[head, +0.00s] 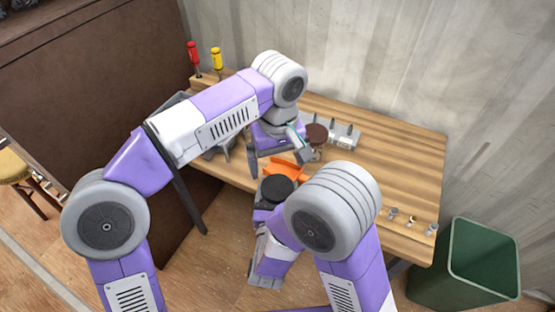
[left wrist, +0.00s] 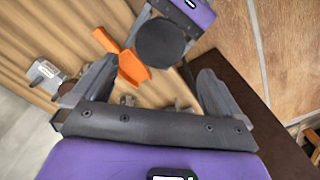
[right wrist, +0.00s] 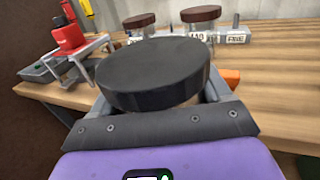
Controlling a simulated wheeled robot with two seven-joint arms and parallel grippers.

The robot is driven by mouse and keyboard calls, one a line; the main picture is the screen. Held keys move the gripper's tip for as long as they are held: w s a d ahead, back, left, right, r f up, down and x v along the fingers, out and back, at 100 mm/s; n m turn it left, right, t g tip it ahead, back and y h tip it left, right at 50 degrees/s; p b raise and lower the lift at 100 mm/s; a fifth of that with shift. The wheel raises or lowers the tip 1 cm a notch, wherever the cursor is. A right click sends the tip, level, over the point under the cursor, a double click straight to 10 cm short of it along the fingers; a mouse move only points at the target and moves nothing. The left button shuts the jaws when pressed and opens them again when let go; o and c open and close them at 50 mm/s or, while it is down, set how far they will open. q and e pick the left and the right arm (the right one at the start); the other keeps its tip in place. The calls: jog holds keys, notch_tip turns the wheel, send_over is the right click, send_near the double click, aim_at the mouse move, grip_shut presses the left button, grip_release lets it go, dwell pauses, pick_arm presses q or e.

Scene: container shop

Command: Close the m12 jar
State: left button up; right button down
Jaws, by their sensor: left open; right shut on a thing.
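A round black lid (head: 277,188) is held between the fingers of my right gripper (head: 270,203), in front of the table edge. It fills the middle of the right wrist view (right wrist: 155,75) and hides the fingertips. My left gripper (head: 284,154) is open over the front of the table; in the left wrist view its fingers (left wrist: 155,88) have nothing between them. A jar with a brown lid (head: 315,134) stands behind it. Two brown lids, left (right wrist: 139,20) and right (right wrist: 201,13), show in the right wrist view. I cannot read an M12 label.
An orange object (head: 287,168) lies near the front edge. Red (head: 193,55) and yellow (head: 217,60) screwdrivers stand at the back left. Small metal parts (head: 412,220) sit front right. A green bin (head: 468,270) stands right.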

aim_at(277, 187)
pick_arm(q)
notch_tip(277, 187, down, 8)
jog(key=shift+f, duration=0.1)
dwell(0.6)
jog(key=c, duration=0.9)
jog(key=m, duration=0.4)
jog(key=shift+m, duration=0.3)
jog(key=shift+c, duration=0.2)
jog(key=m, duration=0.5)
jog(key=shift+s, duration=0.1)
